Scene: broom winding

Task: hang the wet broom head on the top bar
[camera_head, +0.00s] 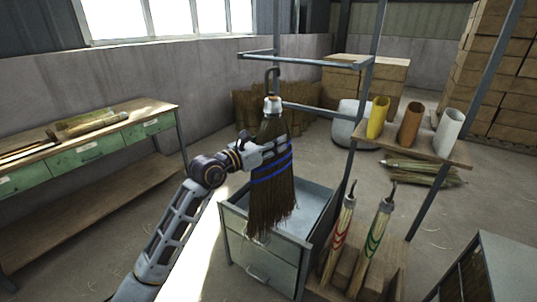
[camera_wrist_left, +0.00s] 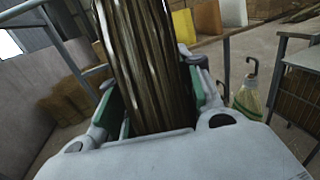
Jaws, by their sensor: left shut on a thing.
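The broom head (camera_head: 270,187), brown bristles with blue bands, a white cap and a dark hook (camera_head: 272,77) on top, hangs upright in front of the rack. The top bar (camera_head: 305,61) is a grey metal bar at the level of the hook's upper end. I cannot tell whether the hook touches it. My left gripper (camera_head: 264,150) is shut on the upper bristles from the left. In the left wrist view the bristles (camera_wrist_left: 145,65) stand between my fingers; the hook and cap are out of that view. My right gripper is not in view.
A lower bar (camera_head: 305,108) crosses the rack. Below the broom head stands an open-topped grey drawer cabinet (camera_head: 262,250). A workbench (camera_head: 90,145) stands at left.

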